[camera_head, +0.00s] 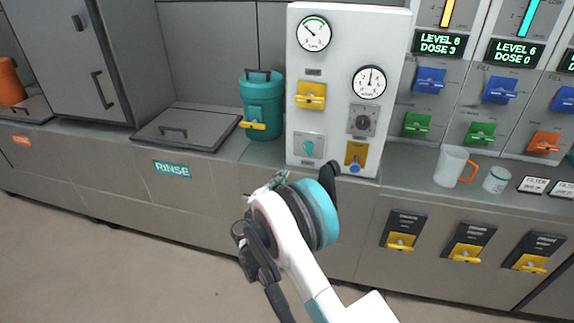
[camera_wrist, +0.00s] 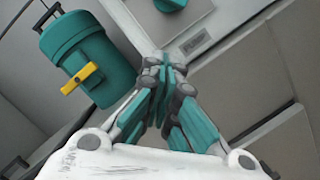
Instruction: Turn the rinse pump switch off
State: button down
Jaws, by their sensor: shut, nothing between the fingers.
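A white control panel (camera_head: 340,95) stands on the counter with several switches. At its lower left is a teal knob (camera_head: 308,147) on a light plate; a teal knob also shows at the top edge of the wrist view (camera_wrist: 171,4), cut off. A yellow plate with a blue knob (camera_head: 355,167) is at the lower right, and a yellow switch (camera_head: 311,95) is higher up. My gripper (camera_wrist: 164,76) is shut and empty, apart from the teal knob. Its fingers are mostly hidden in the head view.
A teal canister (camera_head: 263,105) with a yellow tap stands left of the panel. A sign reading RINSE (camera_head: 172,169) is on the counter front. The floor in front is clear.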

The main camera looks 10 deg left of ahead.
jog(key=shift+v, duration=1.25)
jog(key=shift+r, duration=0.1)
